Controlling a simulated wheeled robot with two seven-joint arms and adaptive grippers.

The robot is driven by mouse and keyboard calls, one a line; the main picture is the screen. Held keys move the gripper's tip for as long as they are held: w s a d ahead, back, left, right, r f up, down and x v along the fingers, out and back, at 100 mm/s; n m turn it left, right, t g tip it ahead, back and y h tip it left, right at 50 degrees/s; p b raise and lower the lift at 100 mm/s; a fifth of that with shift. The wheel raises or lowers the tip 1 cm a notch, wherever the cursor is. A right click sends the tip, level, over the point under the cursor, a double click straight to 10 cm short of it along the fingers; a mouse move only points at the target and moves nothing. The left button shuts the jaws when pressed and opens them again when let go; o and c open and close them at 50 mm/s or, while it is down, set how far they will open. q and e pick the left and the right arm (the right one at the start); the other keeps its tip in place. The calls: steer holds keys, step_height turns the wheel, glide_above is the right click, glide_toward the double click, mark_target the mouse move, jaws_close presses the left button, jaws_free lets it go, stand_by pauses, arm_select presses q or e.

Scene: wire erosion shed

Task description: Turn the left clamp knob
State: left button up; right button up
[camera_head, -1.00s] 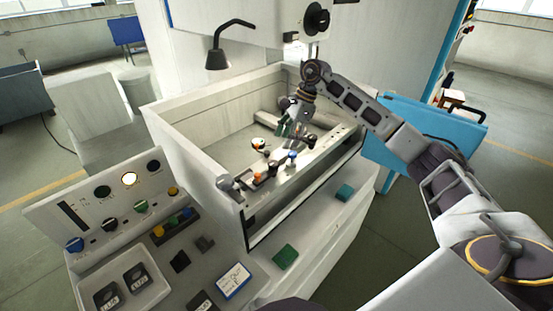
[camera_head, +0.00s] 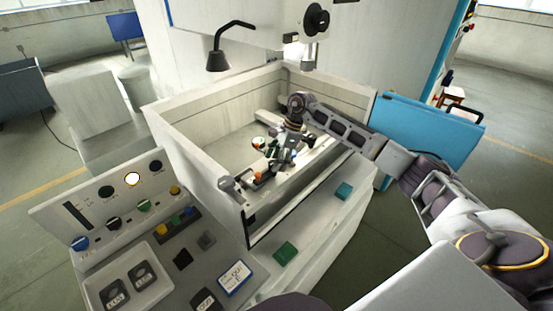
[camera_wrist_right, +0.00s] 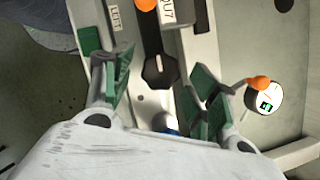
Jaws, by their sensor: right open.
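A black knob (camera_wrist_right: 160,72) with a pointed grip sits on the pale rail (camera_wrist_right: 145,38) across the machine's basin. White labels (camera_wrist_right: 115,14) stand beside it; their small lettering is hard to read. I take this knob as the left clamp knob. My right gripper (camera_wrist_right: 158,84) is open, its green-padded fingers on either side of the knob with gaps visible; height above it is unclear. In the head view my right gripper (camera_head: 280,152) is low over the rail and hides much of the knob area. My left gripper is not in view.
A round gauge (camera_wrist_right: 265,97) with an orange tip is right of the fingers. An orange-topped part (camera_head: 258,176) is on the rail's near end. Basin walls (camera_head: 190,132) surround the work area. A control panel (camera_head: 115,205) stands at left, a hanging lamp (camera_head: 218,60) above.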

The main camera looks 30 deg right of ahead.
steer(key=c, duration=1)
